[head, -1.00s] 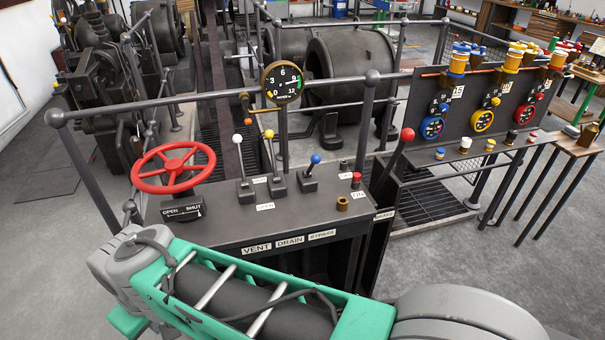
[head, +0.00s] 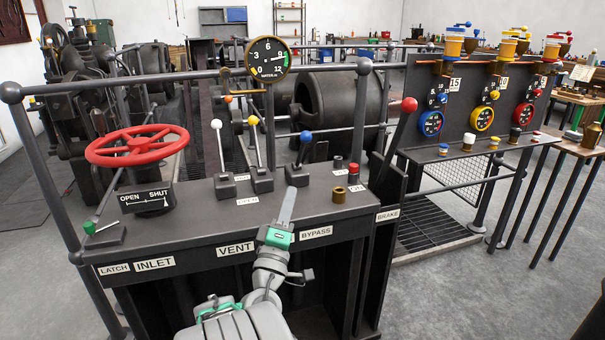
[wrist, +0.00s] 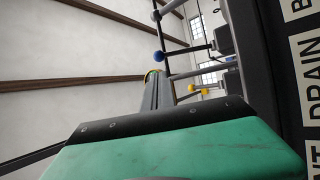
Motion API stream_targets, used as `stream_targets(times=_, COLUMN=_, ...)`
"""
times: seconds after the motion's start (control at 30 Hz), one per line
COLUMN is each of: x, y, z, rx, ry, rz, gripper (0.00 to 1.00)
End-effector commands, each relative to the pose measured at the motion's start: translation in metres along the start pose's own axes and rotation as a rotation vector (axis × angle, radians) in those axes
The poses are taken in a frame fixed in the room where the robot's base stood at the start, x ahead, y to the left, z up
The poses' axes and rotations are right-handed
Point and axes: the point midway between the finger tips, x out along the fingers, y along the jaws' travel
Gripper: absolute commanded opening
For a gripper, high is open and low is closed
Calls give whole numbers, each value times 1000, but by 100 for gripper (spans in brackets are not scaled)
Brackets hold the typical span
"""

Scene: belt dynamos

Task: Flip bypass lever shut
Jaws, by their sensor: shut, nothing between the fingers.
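The bypass lever has a blue knob (head: 305,137) on a short rod that leans up and slightly right from a dark block on the console top. The white BYPASS label (head: 316,232) is on the console's front edge. My gripper (head: 288,196) is shut and empty, its grey fingers pointing up over the console's front edge, just nearer to me than the lever block. It looks apart from the lever. In the wrist view the fingers (wrist: 152,90) show beyond the green gripper body, with the blue knob (wrist: 159,57) close by their tips.
A white-knobbed lever (head: 216,124) and a yellow-knobbed lever (head: 253,120) stand left of the blue one. A brass cup (head: 339,195) and red button (head: 353,168) are to its right. A red handwheel (head: 137,146) and tall red-knobbed brake lever (head: 409,104) flank the console.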

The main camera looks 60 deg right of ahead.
Motion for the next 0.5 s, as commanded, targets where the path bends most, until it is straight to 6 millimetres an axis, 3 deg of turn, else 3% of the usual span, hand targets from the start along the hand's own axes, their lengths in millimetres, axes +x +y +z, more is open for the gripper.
stream_targets(times=0.27, x=2, y=3, z=-1, rx=4, ry=0, rz=-1, gripper=0)
stream_targets(times=0.5, x=25, y=6, z=-2, rx=2, ry=-3, rz=-3, gripper=0)
